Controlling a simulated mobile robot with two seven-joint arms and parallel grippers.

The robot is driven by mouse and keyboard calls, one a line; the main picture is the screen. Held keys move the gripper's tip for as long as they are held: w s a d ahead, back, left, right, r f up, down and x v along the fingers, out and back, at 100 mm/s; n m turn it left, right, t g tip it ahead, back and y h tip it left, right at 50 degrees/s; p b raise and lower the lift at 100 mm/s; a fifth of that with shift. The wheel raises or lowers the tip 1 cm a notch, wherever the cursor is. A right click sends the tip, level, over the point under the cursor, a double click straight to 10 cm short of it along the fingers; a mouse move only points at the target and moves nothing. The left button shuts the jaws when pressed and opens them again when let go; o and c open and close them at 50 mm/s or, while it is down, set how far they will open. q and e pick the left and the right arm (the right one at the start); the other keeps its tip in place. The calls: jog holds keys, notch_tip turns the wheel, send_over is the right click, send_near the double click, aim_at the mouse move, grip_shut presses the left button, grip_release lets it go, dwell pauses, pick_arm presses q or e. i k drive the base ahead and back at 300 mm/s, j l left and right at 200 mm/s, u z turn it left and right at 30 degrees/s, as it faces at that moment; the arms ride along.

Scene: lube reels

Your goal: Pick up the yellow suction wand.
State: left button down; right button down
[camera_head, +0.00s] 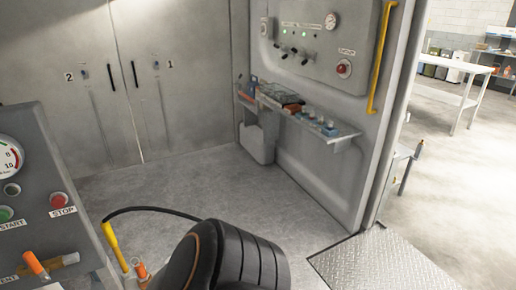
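A yellow wand (113,246) stands tilted at the lower left, beside the grey control console. A thin black hose (150,209) arcs from near its top to the right and passes out of sight behind a dark ribbed form, which looks like part of my arm, at the bottom of the view. The wand's lower end is near the bottom edge, and I cannot see clearly what holds it. Neither of my grippers shows in this view.
Orange-topped items (140,270) stand just right of the wand. The console (45,170) with a gauge and buttons is at left. A wall shelf (300,115) holds small items below a control panel (320,40). A yellow handrail (382,60) is vertical. The middle floor is clear.

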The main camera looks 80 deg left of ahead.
aim_at(127, 272)
jog(key=u, duration=3.85)
